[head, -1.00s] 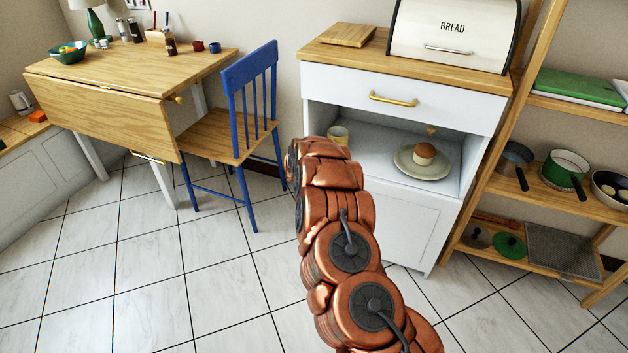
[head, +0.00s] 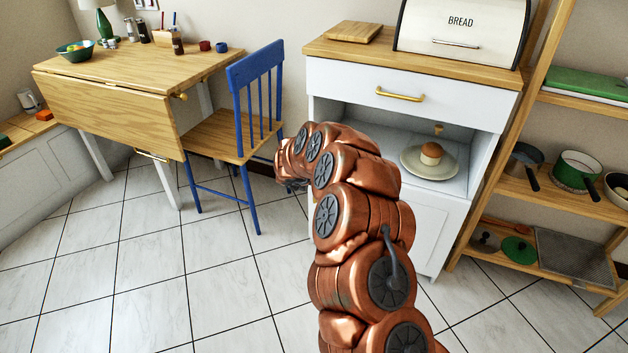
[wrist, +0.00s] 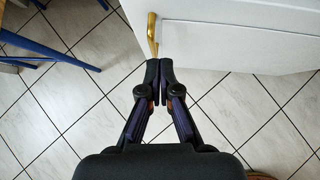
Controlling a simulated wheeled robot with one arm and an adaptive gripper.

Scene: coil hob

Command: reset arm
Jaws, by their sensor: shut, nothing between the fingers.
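My gripper (wrist: 160,72) shows in the wrist view with its two fingertips together and nothing between them. It points down over the tiled floor, close to a white cabinet face with a brass handle (wrist: 152,34). In the head view my copper arm rises from the bottom and bends over to the left in front of the white cabinet (head: 440,230). Only a small dark part of the gripper (head: 293,185) shows there, below the arm's end.
A blue chair (head: 217,136) and a wooden drop-leaf table (head: 110,110) stand to the left. The cabinet's open niche holds a plate (head: 412,165) with a bun-like item (head: 431,153). A shelf rack (head: 560,196) with pans stands at right. The floor at lower left is clear.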

